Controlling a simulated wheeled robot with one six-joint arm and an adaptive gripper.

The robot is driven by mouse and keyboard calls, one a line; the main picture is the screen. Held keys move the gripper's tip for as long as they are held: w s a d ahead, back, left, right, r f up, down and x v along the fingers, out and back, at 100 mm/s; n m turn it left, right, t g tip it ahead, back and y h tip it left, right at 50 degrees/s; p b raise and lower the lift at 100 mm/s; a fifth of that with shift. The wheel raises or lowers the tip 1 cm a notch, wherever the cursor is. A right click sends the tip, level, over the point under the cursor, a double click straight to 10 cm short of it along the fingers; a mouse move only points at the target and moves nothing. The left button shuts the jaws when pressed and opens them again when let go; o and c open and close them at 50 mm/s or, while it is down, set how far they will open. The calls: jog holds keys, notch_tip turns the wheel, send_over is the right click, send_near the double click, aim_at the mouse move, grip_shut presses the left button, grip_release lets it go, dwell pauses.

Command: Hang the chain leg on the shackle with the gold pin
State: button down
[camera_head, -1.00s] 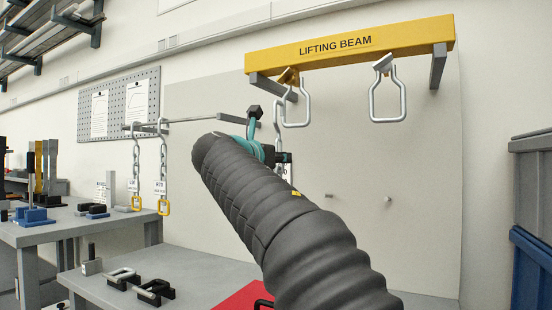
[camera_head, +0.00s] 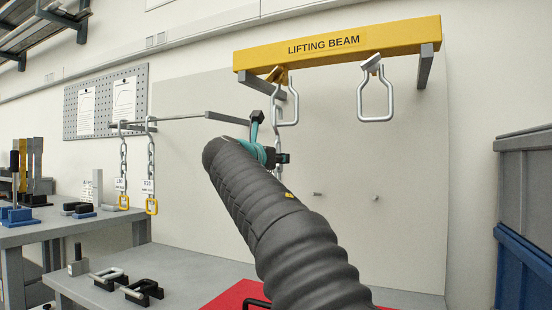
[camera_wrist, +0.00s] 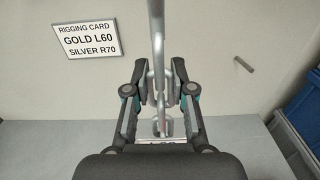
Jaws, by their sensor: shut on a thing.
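My gripper (camera_head: 269,140) is below the left end of the beam, with its two fingers closed on a grey metal chain leg (camera_wrist: 161,88) in the wrist view. A white tag below the fingers is mostly cut off by the gripper body. The left shackle (camera_head: 287,122) hangs from the beam and has a gold-coloured part at its top. The right shackle (camera_head: 375,118) looks silver. The gripper is just left of and below the left shackle. The held chain's upper end is close to that shackle; whether they touch I cannot tell.
The yellow lifting beam (camera_head: 340,46) is fixed to the wall panel. Two other chain legs (camera_head: 123,160) with yellow end links hang on a rod at left. A rigging card (camera_wrist: 84,40) reads GOLD L60, SILVER R70. Grey and blue bins (camera_head: 525,210) stand at right.

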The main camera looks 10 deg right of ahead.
jog(key=shift+s+f+b, duration=0.1)
jog(key=shift+f+b, duration=0.65)
jog(key=shift+f, duration=0.6)
